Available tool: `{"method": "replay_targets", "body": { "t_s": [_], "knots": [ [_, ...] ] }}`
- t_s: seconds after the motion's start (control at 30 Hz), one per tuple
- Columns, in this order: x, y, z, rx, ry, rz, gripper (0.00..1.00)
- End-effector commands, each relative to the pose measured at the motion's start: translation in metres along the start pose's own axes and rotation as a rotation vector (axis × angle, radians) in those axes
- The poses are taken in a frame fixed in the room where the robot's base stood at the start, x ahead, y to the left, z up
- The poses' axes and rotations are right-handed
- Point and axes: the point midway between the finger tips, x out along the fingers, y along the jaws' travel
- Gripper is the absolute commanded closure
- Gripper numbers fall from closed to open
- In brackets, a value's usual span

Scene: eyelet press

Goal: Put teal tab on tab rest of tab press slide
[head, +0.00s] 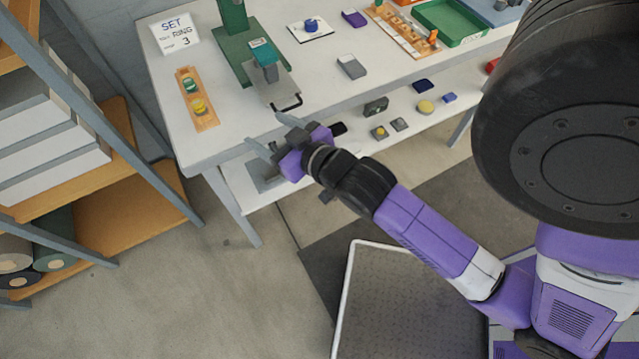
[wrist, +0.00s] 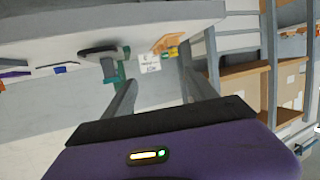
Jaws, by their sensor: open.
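The tab press (head: 234,50) has a green base and column near the table's back left. Its grey slide (head: 283,88) sticks out toward the front edge, with a dark handle (head: 288,105). A grey block, apparently the tab rest (head: 269,71), stands on the slide. A teal piece, apparently the teal tab (head: 261,45), lies on top of it; exact seating cannot be told. My gripper (head: 270,134) is open and empty, off the table's front edge, below the handle in the head view. In the wrist view its fingers (wrist: 160,95) are apart with nothing between them.
A wooden strip (head: 197,100) with green and yellow pieces lies left of the press. A grey block (head: 351,67) lies to its right. A sign (head: 174,33) stands at the back left. A lower shelf (head: 371,144) holds small parts. A wooden rack (head: 130,205) stands at left.

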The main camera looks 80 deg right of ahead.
Motion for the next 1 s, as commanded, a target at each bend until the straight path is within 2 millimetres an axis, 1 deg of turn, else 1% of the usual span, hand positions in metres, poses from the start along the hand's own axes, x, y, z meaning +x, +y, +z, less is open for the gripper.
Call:
{"method": "replay_targets", "body": {
  "t_s": [0.03, 0.07, 0.1, 0.17, 0.2, 0.27, 0.3, 0.4, 0.5, 0.6, 0.7, 1.0],
  "knots": [
    [-0.021, -0.019, 0.012, -0.021, -0.008, -0.062, 0.33],
    [-0.033, -0.029, 0.017, -0.032, -0.005, -0.094, 0.33],
    [-0.048, -0.041, 0.022, -0.045, -0.003, -0.137, 0.33],
    [-0.073, -0.057, 0.028, -0.06, 0.002, -0.201, 0.33],
    [-0.09, -0.065, 0.032, -0.071, 0.005, -0.241, 0.33],
    [-0.115, -0.076, 0.036, -0.083, 0.008, -0.3, 0.33],
    [-0.132, -0.081, 0.038, -0.089, 0.011, -0.337, 0.33],
    [-0.169, -0.09, 0.038, -0.102, 0.018, -0.415, 0.33],
    [-0.197, -0.093, 0.036, -0.108, 0.024, -0.471, 0.33],
    [-0.214, -0.094, 0.034, -0.111, 0.028, -0.504, 0.33],
    [-0.221, -0.093, 0.032, -0.113, 0.032, -0.518, 0.33],
    [-0.222, -0.093, 0.031, -0.113, 0.034, -0.52, 0.33]
  ]
}}
